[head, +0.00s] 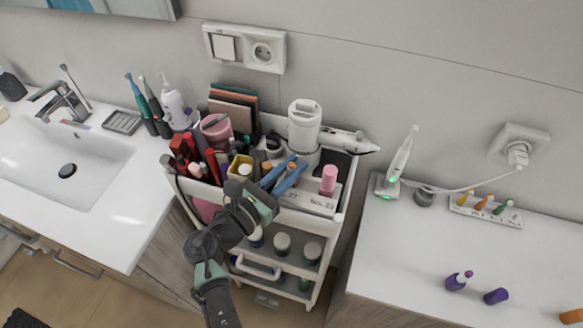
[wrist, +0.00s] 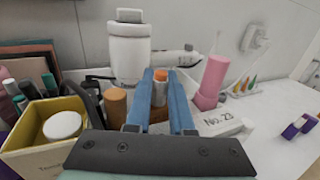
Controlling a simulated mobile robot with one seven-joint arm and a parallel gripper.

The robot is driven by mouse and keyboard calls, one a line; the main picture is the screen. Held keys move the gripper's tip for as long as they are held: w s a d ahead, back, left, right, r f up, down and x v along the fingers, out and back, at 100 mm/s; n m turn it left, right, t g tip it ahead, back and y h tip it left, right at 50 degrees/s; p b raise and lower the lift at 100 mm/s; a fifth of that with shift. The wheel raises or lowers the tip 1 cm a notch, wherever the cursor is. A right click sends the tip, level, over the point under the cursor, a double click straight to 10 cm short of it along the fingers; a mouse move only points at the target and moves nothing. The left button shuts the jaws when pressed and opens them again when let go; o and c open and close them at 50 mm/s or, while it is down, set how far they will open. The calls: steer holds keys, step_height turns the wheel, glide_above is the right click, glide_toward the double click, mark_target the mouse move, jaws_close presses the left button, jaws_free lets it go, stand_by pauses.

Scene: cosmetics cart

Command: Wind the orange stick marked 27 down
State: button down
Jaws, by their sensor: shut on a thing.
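The orange stick (wrist: 158,122) stands upright between the two blue fingers of my gripper (wrist: 160,85) in the wrist view. It shows an orange tip, a pale silver band and an orange lower part. My gripper is shut on it, with the fingers on its left and right sides. In the head view my gripper (head: 284,172) reaches down over the cart's top tray, and its fingers hide the stick. A white holder (wrist: 222,125) carries the label "No. 23"; in the head view the holder (head: 308,199) also shows "27".
A pink stick (wrist: 213,78) stands close right of my gripper. A brown-orange cylinder (wrist: 115,105) and a yellow box (wrist: 28,140) are on the left. The right counter (head: 440,235) has clear room around two purple pieces.

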stand_by(0.5)
steer(key=c, duration=0.8)
jaws_free()
steer(key=shift+o, duration=0.2)
steer(key=shift+r+y, duration=0.1)
steer(key=shift+y, duration=0.2)
